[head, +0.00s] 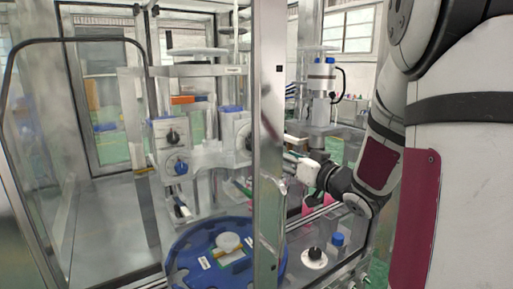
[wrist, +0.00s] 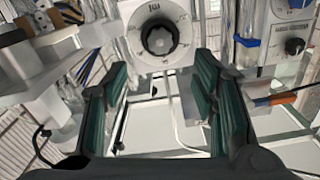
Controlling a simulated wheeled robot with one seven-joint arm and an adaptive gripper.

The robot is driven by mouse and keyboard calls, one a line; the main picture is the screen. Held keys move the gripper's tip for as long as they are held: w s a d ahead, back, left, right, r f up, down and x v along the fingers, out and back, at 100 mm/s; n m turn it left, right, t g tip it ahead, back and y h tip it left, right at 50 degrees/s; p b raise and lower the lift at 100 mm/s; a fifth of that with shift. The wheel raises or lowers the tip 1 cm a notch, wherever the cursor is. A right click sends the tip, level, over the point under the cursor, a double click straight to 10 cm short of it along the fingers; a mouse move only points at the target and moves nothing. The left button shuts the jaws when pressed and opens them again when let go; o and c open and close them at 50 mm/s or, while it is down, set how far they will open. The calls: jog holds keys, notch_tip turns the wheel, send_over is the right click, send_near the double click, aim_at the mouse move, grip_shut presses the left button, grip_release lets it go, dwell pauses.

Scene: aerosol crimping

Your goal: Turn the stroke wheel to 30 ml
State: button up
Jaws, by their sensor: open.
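The stroke wheel (wrist: 158,39) is a round white dial with a dark knob at its centre, dark tick marks and "ml" lettering, at the top middle of the wrist view. The lettering looks upside down, and I cannot read the setting. My gripper (wrist: 162,78) is open, with a dark green pad on each side and nothing between them. The wheel shows beyond the fingertips, roughly centred between them, and appears apart from them. In the head view my gripper reaches in from the right behind a metal post, which hides part of it.
In the head view, the metal post (head: 268,120) stands before the machine. A blue round table (head: 185,262) lies below, and a guard frame (head: 75,40) stands left.

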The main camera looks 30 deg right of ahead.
jog(key=w, duration=1.1)
jog(key=shift+a, duration=0.2)
jog(key=c, duration=1.2)
